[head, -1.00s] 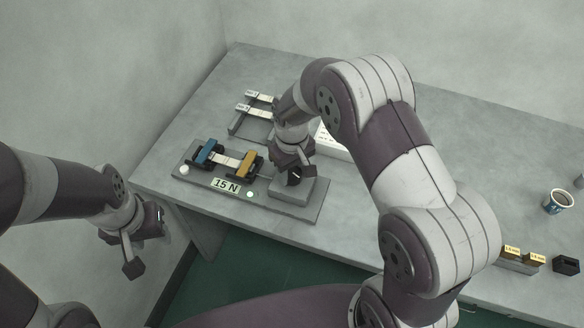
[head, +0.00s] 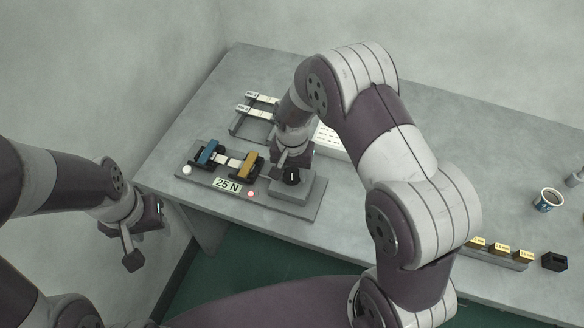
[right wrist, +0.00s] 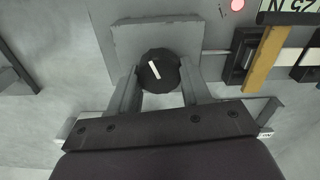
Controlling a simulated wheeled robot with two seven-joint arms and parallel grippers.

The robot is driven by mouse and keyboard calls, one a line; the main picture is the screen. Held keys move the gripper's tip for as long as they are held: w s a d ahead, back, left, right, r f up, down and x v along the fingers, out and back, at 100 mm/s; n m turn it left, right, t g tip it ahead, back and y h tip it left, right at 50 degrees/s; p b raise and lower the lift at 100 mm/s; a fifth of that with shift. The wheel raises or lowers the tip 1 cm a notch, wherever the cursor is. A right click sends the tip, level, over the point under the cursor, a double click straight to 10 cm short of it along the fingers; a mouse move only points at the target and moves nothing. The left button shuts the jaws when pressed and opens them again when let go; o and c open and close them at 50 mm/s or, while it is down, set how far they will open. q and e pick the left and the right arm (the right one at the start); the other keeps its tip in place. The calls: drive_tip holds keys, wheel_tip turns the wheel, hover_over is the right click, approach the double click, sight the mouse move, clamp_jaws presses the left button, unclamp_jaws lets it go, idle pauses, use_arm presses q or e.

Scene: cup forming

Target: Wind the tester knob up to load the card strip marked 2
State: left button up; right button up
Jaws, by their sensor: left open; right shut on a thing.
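The tester (head: 265,201) lies on the table with a black knob (head: 291,177) on a grey block at its right end. My right gripper (right wrist: 160,82) is shut on the knob, one finger at each side; the knob's white mark shows in the right wrist view. A pale card strip (head: 228,162) spans the blue clamp (head: 208,151) and the yellow clamp (head: 246,166); I cannot read its number. The display (head: 227,185) reads 25 N, and the small light (head: 251,194) beside it is red. My left gripper (head: 146,236) is open and empty, off the table's left front edge.
A rack (head: 241,127) with labelled strips stands behind the tester. A white panel (head: 329,142) lies partly behind my right arm. A cup (head: 548,200), several yellow-topped blocks (head: 499,249) and a black block (head: 554,262) are at the right.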

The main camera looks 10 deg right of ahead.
sight(293, 172)
drive_tip(key=shift+m, duration=0.6)
drive_tip(key=shift+r, duration=0.1)
drive_tip(key=o, duration=1.1)
drive_tip(key=shift+c, duration=0.2)
wheel_tip(293, 172, up, 13)
drive_tip(key=shift+f+b, duration=0.2)
drive_tip(key=shift+b, duration=0.1)
idle(0.4)
